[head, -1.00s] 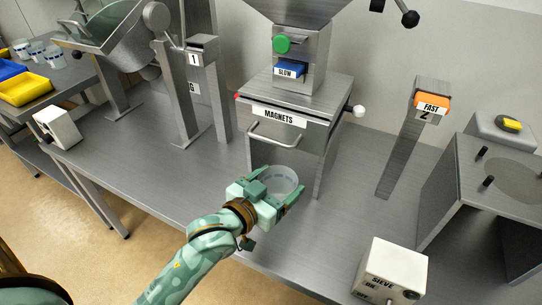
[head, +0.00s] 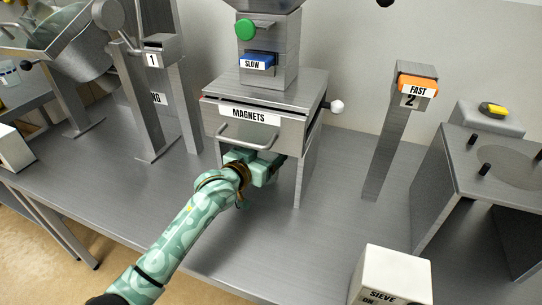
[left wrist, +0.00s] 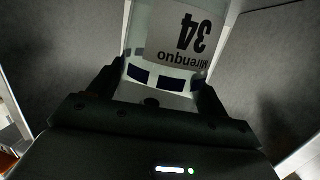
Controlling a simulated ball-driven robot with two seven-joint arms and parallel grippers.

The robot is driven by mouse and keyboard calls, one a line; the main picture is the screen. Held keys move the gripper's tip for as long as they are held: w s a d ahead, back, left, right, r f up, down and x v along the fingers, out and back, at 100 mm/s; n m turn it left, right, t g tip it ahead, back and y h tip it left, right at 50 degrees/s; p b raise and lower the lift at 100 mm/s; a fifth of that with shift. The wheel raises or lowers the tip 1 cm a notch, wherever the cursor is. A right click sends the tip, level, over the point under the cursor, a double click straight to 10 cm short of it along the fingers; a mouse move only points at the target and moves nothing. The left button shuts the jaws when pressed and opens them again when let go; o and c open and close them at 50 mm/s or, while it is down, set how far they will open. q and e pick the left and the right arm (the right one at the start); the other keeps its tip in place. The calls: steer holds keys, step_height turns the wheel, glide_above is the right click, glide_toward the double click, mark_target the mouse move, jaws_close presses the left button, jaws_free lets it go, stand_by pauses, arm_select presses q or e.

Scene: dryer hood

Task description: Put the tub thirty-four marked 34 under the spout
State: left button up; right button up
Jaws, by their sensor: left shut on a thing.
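The tub (left wrist: 140,30) shows in the left wrist view as a clear tub with a dark blue band and a white label reading "34", seen upside down. My left gripper (left wrist: 159,80) is shut on it, one finger at each side. In the head view my left gripper (head: 268,166) reaches under the front of the steel housing marked MAGNETS (head: 290,133), between its legs. The tub is hidden there behind the gripper and housing. The spout cannot be seen. My right gripper is not in view.
The MAGNETS drawer handle (head: 245,142) sticks out just above my left gripper. A post with an orange FAST tag (head: 417,85) stands to the right. A white SIEVE box (head: 388,272) sits at the front right. The bench (head: 330,235) between them is clear.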

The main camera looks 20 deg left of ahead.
arm_select(q)
steer(key=w, duration=0.1)
steer(key=w+f+b, duration=0.1)
steer(key=w, duration=0.1)
steer(key=shift+d+f+b, duration=0.35)
steer(key=shift+s+f, duration=0.1)
steer(key=shift+f, duration=0.2)
steer(key=shift+s+r, duration=0.1)
steer(key=shift+r, duration=0.2)
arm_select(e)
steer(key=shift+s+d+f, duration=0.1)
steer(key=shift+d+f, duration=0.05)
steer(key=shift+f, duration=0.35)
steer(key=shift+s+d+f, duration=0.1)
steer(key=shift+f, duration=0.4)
arm_select(q)
steer(key=shift+f, duration=0.1)
steer(key=o, duration=1)
steer(key=shift+f, duration=0.1)
steer(key=shift+o, duration=0.2)
